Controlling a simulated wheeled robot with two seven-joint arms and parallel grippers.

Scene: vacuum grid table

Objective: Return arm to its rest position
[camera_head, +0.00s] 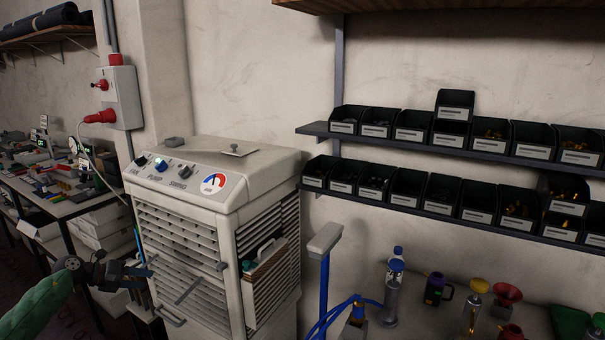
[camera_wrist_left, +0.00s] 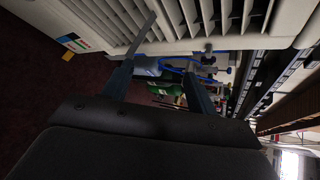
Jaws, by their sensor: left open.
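My left gripper (camera_head: 146,269) is at the lower left in the head view, on the end of my green-sleeved arm. It is just left of the louvered front of a white cooler. In the left wrist view the gripper (camera_wrist_left: 158,82) shows two fingers spread apart with nothing held between them. The cooler's louvers (camera_wrist_left: 108,20) fill the top of that view. Whether a finger touches the cooler cannot be told. My right gripper is not in view.
The white cooler (camera_head: 208,175) has knobs and a gauge on its sloped top panel. A cluttered workbench (camera_head: 62,209) stands at the left. Shelves of black bins (camera_head: 413,124) hang on the right wall. Bottles and funnels (camera_head: 507,292) stand on a surface at the lower right.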

